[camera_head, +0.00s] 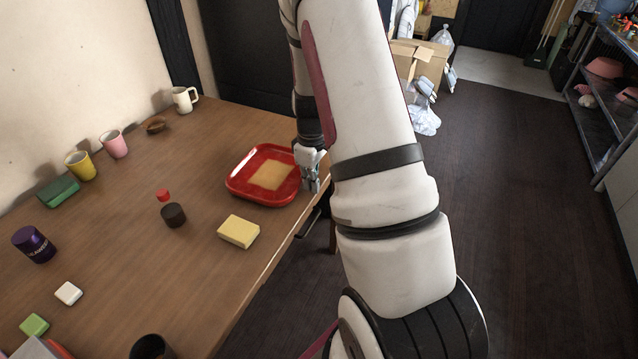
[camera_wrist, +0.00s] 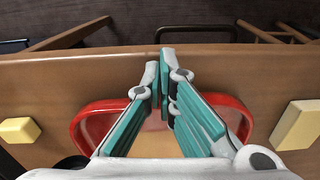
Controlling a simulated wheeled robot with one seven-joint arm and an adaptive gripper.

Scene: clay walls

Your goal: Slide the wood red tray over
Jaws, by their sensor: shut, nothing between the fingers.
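The red tray (camera_head: 236,186) lies flat near the right edge of the wooden table, with a tan, wood-coloured square at its centre. My gripper (camera_head: 313,188) points down at the tray's right side, by the table edge, with its fingers shut and nothing between them. In the wrist view the shut fingertips (camera_wrist: 163,55) reach past the rim of the red tray (camera_wrist: 98,106) toward the table edge. My gripper hides the middle of the tray there. I cannot tell whether the fingers touch the rim.
A yellow block (camera_head: 238,231) sits just below the tray, and a dark bottle with a red cap (camera_head: 172,214) stands to its left. Cups (camera_head: 113,144), a white mug (camera_head: 185,99) and a small brown bowl (camera_head: 156,126) line the wall side. Bare table lies left of the tray.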

